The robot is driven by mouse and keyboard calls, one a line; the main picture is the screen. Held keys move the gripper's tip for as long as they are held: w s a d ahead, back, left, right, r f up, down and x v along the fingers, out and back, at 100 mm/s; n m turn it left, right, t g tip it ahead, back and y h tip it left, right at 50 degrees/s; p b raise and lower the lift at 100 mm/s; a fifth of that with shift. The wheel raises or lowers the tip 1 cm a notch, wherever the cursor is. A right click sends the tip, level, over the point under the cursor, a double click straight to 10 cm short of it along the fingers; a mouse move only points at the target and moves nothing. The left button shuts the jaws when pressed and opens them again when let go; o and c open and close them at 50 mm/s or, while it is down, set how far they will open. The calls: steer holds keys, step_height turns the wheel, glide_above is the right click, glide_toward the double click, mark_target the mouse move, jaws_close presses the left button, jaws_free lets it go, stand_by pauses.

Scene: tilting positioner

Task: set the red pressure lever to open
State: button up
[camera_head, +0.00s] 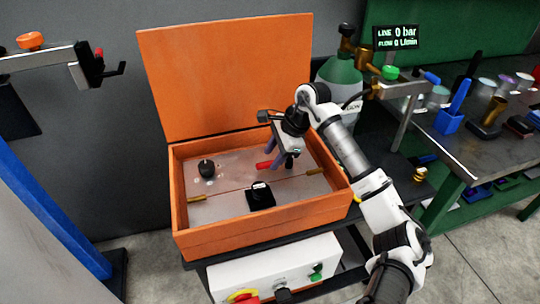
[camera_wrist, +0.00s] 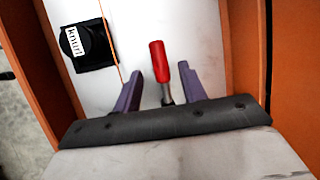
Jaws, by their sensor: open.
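The red pressure lever (camera_head: 264,165) lies inside the open orange box (camera_head: 265,232), towards the back right of its pale panel. In the wrist view the red handle (camera_wrist: 159,62) points away from me, and its grey metal stem runs down between my fingers. My gripper (camera_head: 288,160) is over the panel beside the lever. In the wrist view my gripper (camera_wrist: 161,70) is open, one purple finger on each side of the lever, with visible gaps. I cannot tell whether the fingers are at the handle's height. The foot of the stem is hidden by my gripper.
A black labelled block (camera_head: 260,198) and a black knob (camera_head: 207,169) sit on the panel. The box walls surround my gripper, and the raised lid (camera_head: 228,75) stands behind. A cluttered bench (camera_head: 490,140) is right.

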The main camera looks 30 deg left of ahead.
steer(key=shift+x, duration=1.25)
jaws_close()
